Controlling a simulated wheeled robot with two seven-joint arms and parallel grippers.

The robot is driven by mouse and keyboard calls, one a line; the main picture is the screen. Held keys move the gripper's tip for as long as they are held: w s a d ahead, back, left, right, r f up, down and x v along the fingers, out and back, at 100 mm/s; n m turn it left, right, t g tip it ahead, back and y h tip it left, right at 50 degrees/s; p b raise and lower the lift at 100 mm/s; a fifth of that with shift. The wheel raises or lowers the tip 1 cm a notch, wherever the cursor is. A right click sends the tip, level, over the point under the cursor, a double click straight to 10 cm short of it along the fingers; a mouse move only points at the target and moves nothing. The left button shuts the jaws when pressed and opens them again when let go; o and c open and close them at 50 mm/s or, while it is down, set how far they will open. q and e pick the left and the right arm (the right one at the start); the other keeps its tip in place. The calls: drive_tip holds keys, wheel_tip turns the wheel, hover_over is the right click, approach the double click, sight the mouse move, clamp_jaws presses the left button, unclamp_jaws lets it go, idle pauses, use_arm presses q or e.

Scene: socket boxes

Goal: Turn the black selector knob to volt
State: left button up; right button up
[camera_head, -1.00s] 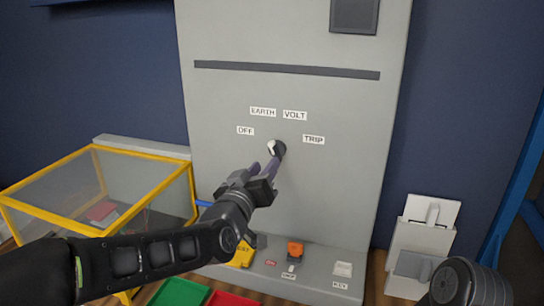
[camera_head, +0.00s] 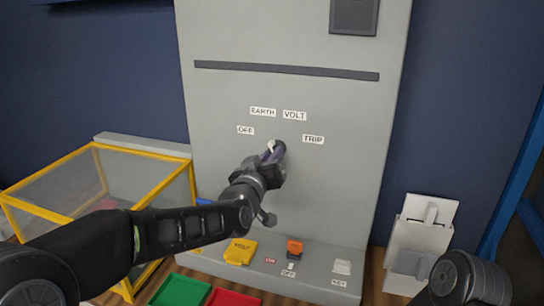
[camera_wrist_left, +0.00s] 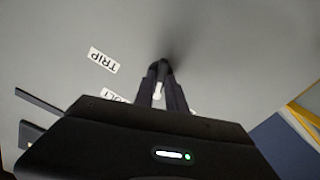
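The black selector knob (camera_wrist_left: 164,66) is on the upright grey panel, mostly hidden by my fingers. Its white mark (camera_head: 270,147) shows at its upper left; exactly which label it points at I cannot tell. Around it are the labels OFF (camera_head: 245,130), EARTH (camera_head: 263,112), VOLT (camera_head: 294,115) and TRIP (camera_head: 313,139). My left gripper (camera_head: 276,150) reaches up to the knob from below. In the left wrist view its fingers (camera_wrist_left: 162,75) close in on either side of the knob, with the white mark between them. My right gripper is out of view.
A yellow-framed clear box (camera_head: 100,185) stands left of the panel (camera_head: 230,95). On the panel's base are a yellow VOLT block (camera_head: 240,251) and an orange-topped piece (camera_head: 295,248). Green (camera_head: 180,291) and red (camera_head: 233,298) trays lie in front. A light holder (camera_head: 420,235) stands right.

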use_arm(q)
clamp_jaws()
drive_tip(key=shift+m, duration=0.3)
drive_tip(key=shift+m+b, duration=0.75)
drive_tip(key=shift+m, duration=3.25)
drive_tip(key=shift+o, duration=2.3)
unclamp_jaws()
